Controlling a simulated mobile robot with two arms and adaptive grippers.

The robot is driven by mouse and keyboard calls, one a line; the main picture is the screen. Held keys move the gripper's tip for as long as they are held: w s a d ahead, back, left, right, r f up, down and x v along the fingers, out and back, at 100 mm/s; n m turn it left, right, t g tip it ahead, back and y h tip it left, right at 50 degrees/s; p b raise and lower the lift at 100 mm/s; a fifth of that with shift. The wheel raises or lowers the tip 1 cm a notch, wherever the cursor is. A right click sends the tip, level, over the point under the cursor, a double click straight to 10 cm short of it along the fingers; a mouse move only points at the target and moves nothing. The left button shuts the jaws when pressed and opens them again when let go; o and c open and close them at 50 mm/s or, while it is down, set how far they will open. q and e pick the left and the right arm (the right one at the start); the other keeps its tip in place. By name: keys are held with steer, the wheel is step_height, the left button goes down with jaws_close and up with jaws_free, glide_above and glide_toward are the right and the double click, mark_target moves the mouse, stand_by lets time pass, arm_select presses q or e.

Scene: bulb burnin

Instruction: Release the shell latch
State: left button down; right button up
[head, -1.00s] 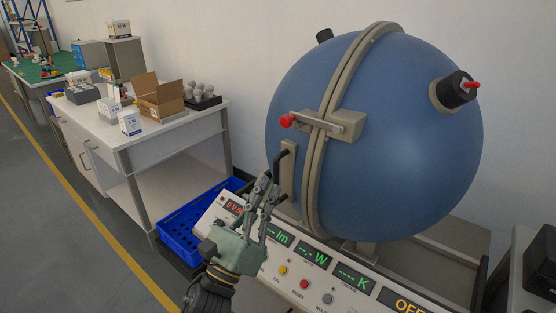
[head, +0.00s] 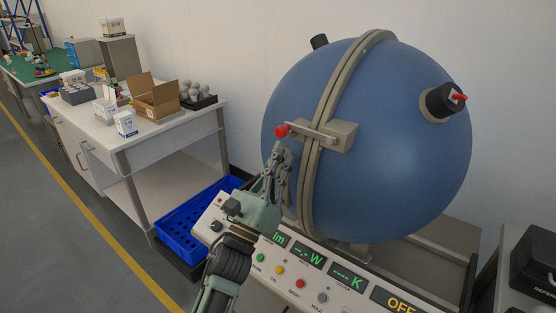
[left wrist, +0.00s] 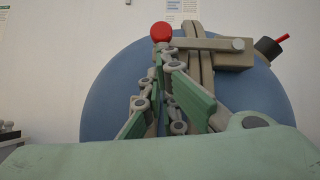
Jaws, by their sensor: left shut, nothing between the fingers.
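The shell is a large blue sphere (head: 400,150) with a beige seam band around it. The latch (head: 318,133) is a beige bar on a block across the band, with a red knob (head: 282,131) at its left end. My left gripper (head: 280,150) is shut and empty, its fingertips just below the red knob. In the left wrist view the red knob (left wrist: 161,32) stands right above the fingertips (left wrist: 163,50); I cannot tell whether they touch it. The latch bar lies across the band in both views. The shell handle is mostly hidden behind my gripper. My right gripper is not in view.
The control panel (head: 315,284) with lit displays and buttons lies below the sphere. A blue crate (head: 178,240) sits on the floor at left. A white bench (head: 150,130) holds an open cardboard box (head: 156,103) and a bulb tray (head: 198,102). A black port (head: 440,101) sticks out at the sphere's upper right.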

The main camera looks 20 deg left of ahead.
mark_target(286, 124)
arm_select(q)
steer(key=shift+w+a+r+m+h, duration=0.1)
steer(key=shift+a+r+m+h, duration=0.2)
steer(key=shift+m+h, duration=0.45)
steer(key=shift+r+m+g+h+b, duration=0.35)
steer(key=shift+m+h+b, duration=0.2)
steer(key=shift+m, duration=0.2)
steer(key=r+m+g+h, duration=0.1)
steer(key=m+h, duration=0.1)
steer(key=r+m+g+h+b, duration=0.1)
steer(key=m, duration=0.2)
steer(key=a+m+g+h, duration=0.1)
steer(key=m+h, duration=0.1)
steer(key=m, duration=0.1)
steer(key=shift+w+a+r+h+b, duration=0.1)
steer(key=shift+w+r+h+b, duration=0.1)
steer(key=shift+r+h+b, duration=0.15)
steer(key=shift+r+m+g+h+b, duration=0.3)
steer(key=shift+r+m+g, duration=0.15)
steer(key=shift+m, duration=0.25)
steer(key=s+d+r+m+g+h+b, duration=0.1)
steer(key=d+r+m+g+h+b, duration=0.1)
steer(key=r+m+g, duration=0.6)
steer(key=shift+d+r+m+b, duration=0.6)
steer(key=shift+r+m, duration=0.1)
steer(key=shift+m, duration=1.6)
